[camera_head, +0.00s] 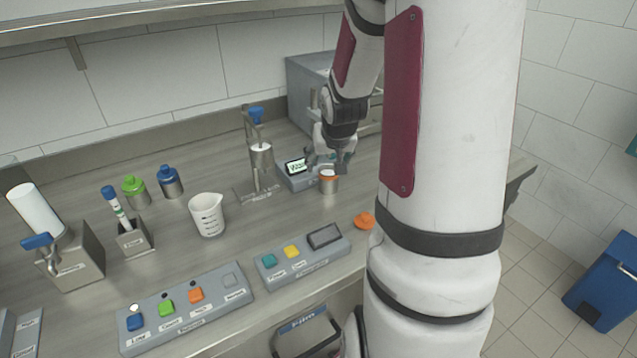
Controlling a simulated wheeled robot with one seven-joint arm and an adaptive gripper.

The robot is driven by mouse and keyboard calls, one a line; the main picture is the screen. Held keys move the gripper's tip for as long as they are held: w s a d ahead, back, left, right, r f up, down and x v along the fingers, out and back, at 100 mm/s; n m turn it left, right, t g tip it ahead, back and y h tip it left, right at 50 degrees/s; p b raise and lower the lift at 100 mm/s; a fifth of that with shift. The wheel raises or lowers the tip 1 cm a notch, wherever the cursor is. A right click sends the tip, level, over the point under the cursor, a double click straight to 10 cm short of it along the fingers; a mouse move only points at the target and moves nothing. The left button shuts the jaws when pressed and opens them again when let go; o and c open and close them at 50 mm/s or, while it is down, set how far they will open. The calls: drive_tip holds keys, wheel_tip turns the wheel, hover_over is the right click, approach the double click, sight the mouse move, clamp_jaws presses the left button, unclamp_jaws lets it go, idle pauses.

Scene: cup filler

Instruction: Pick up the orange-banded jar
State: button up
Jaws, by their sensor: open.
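The orange-banded jar (329,186) is a small metallic jar with an orange band near its top. It stands upright on the counter, right of a small scale with a lit display (297,166). My gripper (327,165) points down just above the jar, with its fingers open and apart. I cannot tell whether a finger touches the jar. An orange lid-like piece (365,220) lies on the counter to the lower right of the jar, close to my arm.
A metal stand with a blue valve (258,150) is left of the scale. A white beaker (206,215), a green-topped jar (135,190) and a blue-topped jar (170,181) stand further left. Button panels (186,309) (302,256) line the front. A grey box (308,95) is behind.

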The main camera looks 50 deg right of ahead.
sight(329, 173)
drive_tip(key=shift+s+b+x, duration=0.15)
drive_tip(key=shift+b+x, duration=0.05)
drive_tip(key=shift+x, duration=1.15)
drive_tip(key=shift+s+b+x, duration=0.2)
drive_tip(key=shift+x, duration=1.15)
drive_tip(key=shift+s+b+x, duration=0.15)
drive_tip(key=shift+b+x, duration=0.05)
drive_tip(key=shift+x, duration=1.15)
drive_tip(key=shift+d+f, duration=0.15)
drive_tip(key=shift+c, duration=0.3)
drive_tip(key=c, duration=1.3)
